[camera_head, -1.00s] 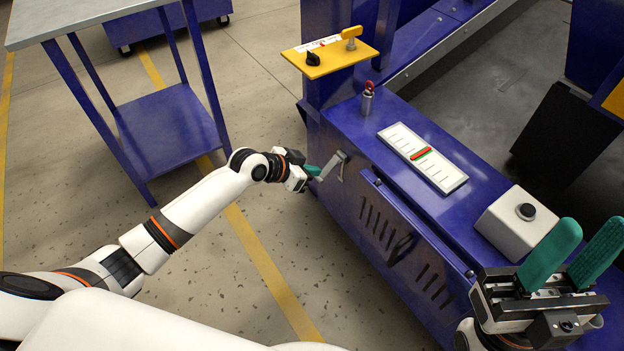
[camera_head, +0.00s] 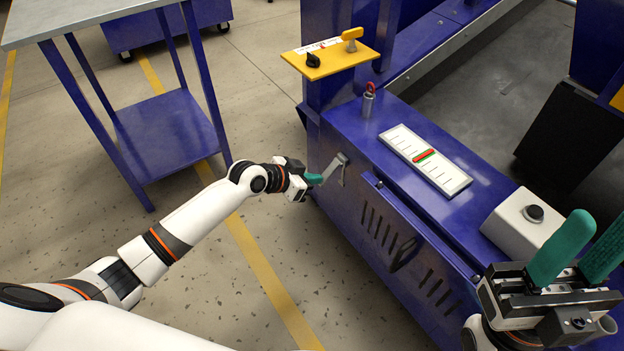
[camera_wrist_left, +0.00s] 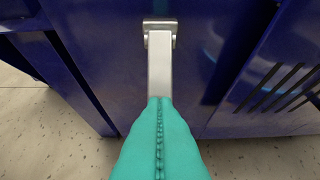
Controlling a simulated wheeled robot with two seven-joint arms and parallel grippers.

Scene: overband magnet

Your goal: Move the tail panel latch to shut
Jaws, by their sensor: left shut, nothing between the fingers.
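The blue machine housing (camera_head: 330,130) carries a white scale plate (camera_head: 425,160), a grey box with a black button (camera_head: 524,222) and a red-topped pin (camera_head: 369,98). A yellow panel (camera_head: 330,60) stands above. A blue table (camera_head: 95,12) is at the left, with open floor between.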

